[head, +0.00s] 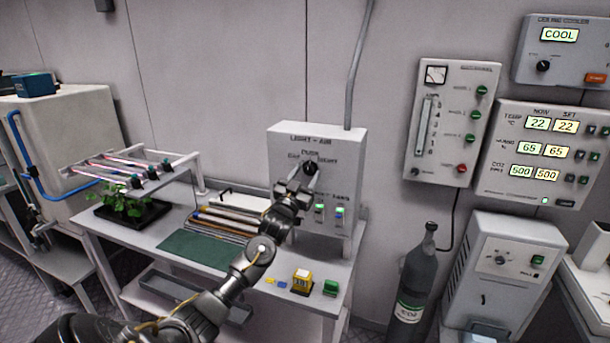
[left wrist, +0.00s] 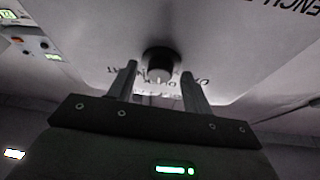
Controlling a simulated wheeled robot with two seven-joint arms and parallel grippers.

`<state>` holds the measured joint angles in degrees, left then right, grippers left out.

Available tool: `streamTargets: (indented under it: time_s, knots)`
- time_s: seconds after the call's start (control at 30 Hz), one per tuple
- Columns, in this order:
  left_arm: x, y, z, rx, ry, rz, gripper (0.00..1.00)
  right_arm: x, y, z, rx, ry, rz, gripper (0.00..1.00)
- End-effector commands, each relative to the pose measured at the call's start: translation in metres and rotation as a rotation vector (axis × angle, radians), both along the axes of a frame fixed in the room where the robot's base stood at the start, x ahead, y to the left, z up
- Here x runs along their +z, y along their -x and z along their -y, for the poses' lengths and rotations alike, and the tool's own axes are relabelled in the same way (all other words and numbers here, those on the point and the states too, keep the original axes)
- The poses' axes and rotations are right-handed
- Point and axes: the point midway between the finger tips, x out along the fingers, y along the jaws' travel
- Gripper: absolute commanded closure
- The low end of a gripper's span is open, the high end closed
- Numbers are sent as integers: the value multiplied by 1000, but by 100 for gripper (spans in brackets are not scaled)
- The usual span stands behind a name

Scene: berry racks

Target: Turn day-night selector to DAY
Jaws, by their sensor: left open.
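The day-night selector is a black knob (head: 310,167) on the upper front of the pale LIGHT - AIR box (head: 345,150). Small lettering surrounds it, with DUSK above. My left gripper (head: 303,176) is in front of the knob, its fingers reaching up to it and partly covering it. In the left wrist view the knob (left wrist: 158,66) sits between and just beyond the open fingertips (left wrist: 161,75). A pale mark shows on its lower side, towards the upside-down lettering. I cannot tell whether the fingers touch it. My right gripper is not in view.
Lit green and blue switches (head: 320,211) sit below the knob. The bench (head: 145,232) holds a green mat (head: 200,250), rods, a yellow block (head: 302,281) and a plant tray (head: 128,222). A gas cylinder (head: 415,280) stands right of it. Control panels (head: 450,130) hang at right.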

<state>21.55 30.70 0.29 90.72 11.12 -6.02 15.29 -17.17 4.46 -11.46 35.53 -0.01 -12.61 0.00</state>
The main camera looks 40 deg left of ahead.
Motion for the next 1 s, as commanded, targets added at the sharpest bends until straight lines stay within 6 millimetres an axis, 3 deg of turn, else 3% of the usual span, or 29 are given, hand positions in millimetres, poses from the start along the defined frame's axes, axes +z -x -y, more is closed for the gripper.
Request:
streamTargets:
  time_s: [0.1,0.43,0.77,1.0]
  knots:
    - [0,0,0,0,0,0,50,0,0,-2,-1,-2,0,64]
    - [0,0,0,0,0,0,93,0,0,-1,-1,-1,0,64]
    - [-1,0,1,-1,50,18,94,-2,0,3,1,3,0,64]
    - [-2,0,3,0,200,70,94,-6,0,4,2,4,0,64]
